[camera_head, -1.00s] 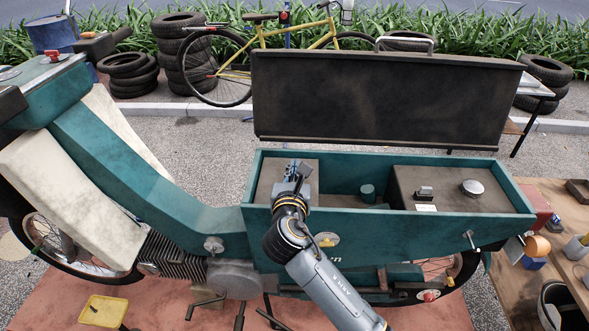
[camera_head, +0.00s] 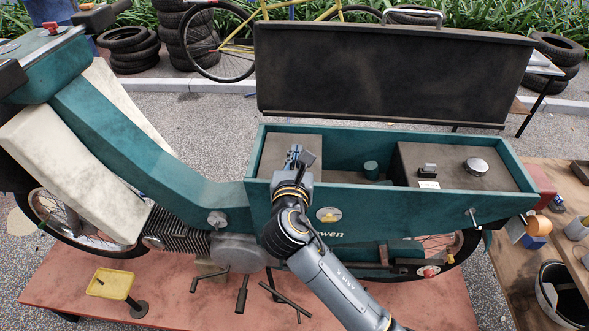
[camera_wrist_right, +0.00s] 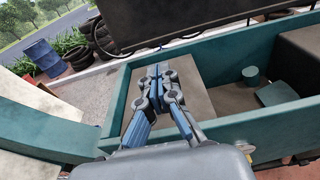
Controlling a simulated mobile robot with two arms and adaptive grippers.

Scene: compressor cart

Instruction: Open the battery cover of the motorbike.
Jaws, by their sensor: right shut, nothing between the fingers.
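The teal motorbike (camera_head: 150,160) stands with its long black lid (camera_head: 390,75) raised, showing an open teal box (camera_head: 440,205). Inside the box, a flat brown panel (camera_head: 275,152) is at the left end and also shows in the right wrist view (camera_wrist_right: 195,85). I cannot tell for certain whether this panel is the battery cover. My right gripper (camera_head: 301,156) reaches over the near wall with its fingers shut and empty, over the brown panel. The wrist view shows its fingertips (camera_wrist_right: 157,72) together; contact with the panel cannot be told. My left gripper is not in view.
A larger brown block (camera_head: 450,165) with a silver cap (camera_head: 476,166) and a small black latch fills the box's right part. A small teal cylinder (camera_head: 371,169) stands between. A wooden bench (camera_head: 515,265) is at right. Tyres and a yellow bicycle stand behind.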

